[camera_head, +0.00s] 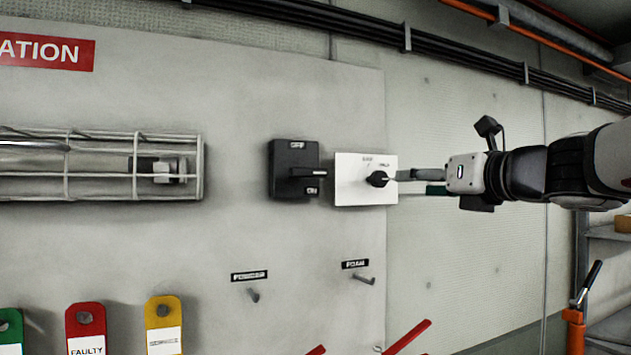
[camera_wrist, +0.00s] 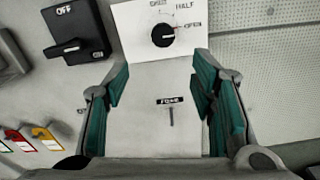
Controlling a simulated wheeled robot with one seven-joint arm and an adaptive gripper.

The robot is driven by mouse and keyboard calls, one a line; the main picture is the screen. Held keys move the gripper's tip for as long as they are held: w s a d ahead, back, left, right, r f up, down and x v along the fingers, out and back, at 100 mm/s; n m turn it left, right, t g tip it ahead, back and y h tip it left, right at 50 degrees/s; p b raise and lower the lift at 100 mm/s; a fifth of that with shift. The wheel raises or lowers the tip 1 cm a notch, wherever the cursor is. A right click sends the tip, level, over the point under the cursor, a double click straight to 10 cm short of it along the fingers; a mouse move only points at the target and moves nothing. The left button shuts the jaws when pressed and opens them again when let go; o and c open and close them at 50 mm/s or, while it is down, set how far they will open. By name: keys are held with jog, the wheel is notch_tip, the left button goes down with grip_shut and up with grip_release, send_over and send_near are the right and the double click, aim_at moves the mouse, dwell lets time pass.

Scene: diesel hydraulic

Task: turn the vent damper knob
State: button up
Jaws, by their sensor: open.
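The vent damper knob (camera_head: 378,179) is a round black knob on a white square plate (camera_head: 350,192), fixed to the grey wall panel. In the wrist view the knob (camera_wrist: 163,35) shows at the top centre. Its pale pointer mark faces right, near the OPEN label; HALF is also readable, and the left label is blurred. My gripper (camera_head: 412,180) is level with the knob in the head view, just right of it. In the wrist view my gripper (camera_wrist: 160,78) is open and empty, its teal-padded fingers apart. The knob shows beyond the tips, not between the pads.
A black OFF/ON switch (camera_head: 294,169) sits close left of the white plate. Below are a FOAM hook (camera_head: 364,279) and another labelled hook (camera_head: 254,295). A caged lamp (camera_head: 100,167) and coloured tags (camera_head: 163,325) are further left. The wall right of the panel is bare.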

aim_at(382, 179)
jog(key=x, duration=1.3)
jog(key=shift+w+d+r, duration=0.15)
jog(key=shift+w+r, duration=0.05)
jog(key=shift+w, duration=0.3)
jog(key=c, duration=1.2)
